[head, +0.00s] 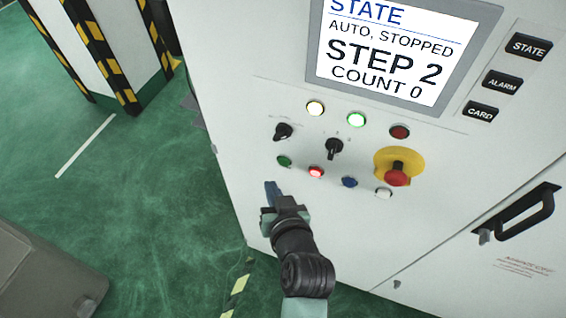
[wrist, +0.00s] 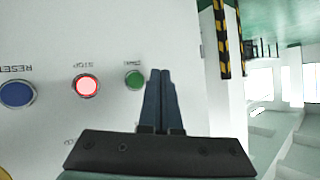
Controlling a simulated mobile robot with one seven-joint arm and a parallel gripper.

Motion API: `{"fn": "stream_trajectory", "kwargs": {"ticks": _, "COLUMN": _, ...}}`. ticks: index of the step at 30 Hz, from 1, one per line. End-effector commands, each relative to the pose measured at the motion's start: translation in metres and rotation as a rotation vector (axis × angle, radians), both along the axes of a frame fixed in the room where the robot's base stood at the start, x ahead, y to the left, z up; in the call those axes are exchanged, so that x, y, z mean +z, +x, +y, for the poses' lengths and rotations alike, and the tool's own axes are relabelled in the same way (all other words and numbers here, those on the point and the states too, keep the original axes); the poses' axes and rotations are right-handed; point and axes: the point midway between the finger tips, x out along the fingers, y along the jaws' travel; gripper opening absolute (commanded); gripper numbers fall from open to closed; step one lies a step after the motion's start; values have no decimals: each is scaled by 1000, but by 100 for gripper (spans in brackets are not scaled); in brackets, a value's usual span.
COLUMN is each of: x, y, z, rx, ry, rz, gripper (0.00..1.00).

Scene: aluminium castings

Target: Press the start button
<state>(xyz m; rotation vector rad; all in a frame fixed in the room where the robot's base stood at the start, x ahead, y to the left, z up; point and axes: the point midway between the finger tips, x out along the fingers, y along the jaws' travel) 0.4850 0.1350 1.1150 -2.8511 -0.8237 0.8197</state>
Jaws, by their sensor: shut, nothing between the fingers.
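The green start button (head: 284,161) is on the white control panel, at the left of the lower row. It also shows in the wrist view (wrist: 134,79), unlit, just left of my fingertips; its label there is too small to read surely. My gripper (head: 271,187) is shut and empty, in front of the panel, a little below and left of the green button in the head view. In the wrist view the closed fingers (wrist: 161,73) sit beside the button; I cannot tell whether they touch the panel.
Next to the green button is a lit red stop button (head: 316,172), then a blue reset button (head: 350,182). A red emergency stop (head: 397,175) stands out at the right. The screen (head: 388,48) reads AUTO, STOPPED, STEP 2, COUNT 0. Black selector knobs (head: 334,148) protrude above.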

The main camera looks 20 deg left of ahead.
Motion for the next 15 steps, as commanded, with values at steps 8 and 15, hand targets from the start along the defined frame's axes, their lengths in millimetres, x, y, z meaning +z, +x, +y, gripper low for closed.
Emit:
{"fn": "stream_trajectory", "kwargs": {"ticks": 8, "x": -1, "y": 30, "z": -1, "rx": -1, "ry": 2, "rz": 0, "gripper": 0}}
{"fn": "stream_trajectory", "kwargs": {"ticks": 15, "x": 0, "y": 36, "z": -1, "rx": 0, "ry": 1, "rz": 2, "gripper": 0}}
